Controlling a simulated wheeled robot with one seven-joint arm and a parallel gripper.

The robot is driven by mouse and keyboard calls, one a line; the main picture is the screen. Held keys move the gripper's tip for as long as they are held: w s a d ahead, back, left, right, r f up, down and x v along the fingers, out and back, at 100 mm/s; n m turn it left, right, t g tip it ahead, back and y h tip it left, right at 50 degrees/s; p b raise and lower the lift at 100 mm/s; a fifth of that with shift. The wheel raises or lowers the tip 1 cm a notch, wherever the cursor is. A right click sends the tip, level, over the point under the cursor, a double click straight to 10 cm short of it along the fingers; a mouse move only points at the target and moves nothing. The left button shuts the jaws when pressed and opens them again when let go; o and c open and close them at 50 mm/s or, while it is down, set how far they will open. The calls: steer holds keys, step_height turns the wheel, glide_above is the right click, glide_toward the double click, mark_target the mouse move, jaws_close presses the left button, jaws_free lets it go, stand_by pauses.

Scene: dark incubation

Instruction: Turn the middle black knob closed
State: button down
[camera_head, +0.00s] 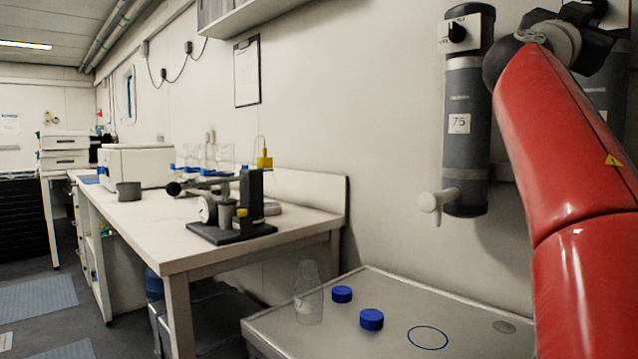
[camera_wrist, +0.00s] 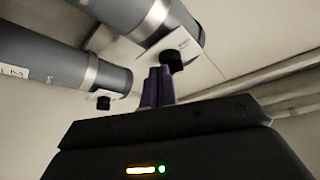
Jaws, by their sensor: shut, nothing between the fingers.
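In the head view a grey cylinder (camera_head: 468,110) labelled 75 is mounted upright on the wall, with a black knob (camera_head: 457,32) on a white plate near its top. A second grey cylinder (camera_head: 608,85) is mostly hidden behind my red arm; its knob does not show. In the wrist view my gripper (camera_wrist: 158,76) is shut and empty. Its fingertips are close to a black knob (camera_wrist: 172,60) on the nearer cylinder; I cannot tell whether they touch. Another black knob (camera_wrist: 103,102) is on the farther cylinder to the left. I cannot tell for certain which is the middle knob.
A white-handled outlet (camera_head: 437,203) sticks out low on the labelled cylinder. Below stands a light-topped table (camera_head: 460,335) with a clear bottle (camera_head: 308,292) and two blue caps (camera_head: 371,319). A bench (camera_head: 180,235) with lab equipment is at left. Pipes (camera_wrist: 285,92) run along the wall.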

steer(key=shift+w+d, duration=0.55)
steer(key=shift+d, duration=0.05)
steer(key=shift+r, duration=0.55)
stand_by(0.6)
steer(key=shift+w+a, duration=0.1)
steer(key=shift+w, duration=0.05)
stand_by(0.4)
steer(key=shift+w+a+r, duration=0.35)
steer(key=shift+w, duration=0.05)
steer(key=shift+r, duration=0.15)
steer(key=shift+w+a, duration=0.1)
stand_by(0.5)
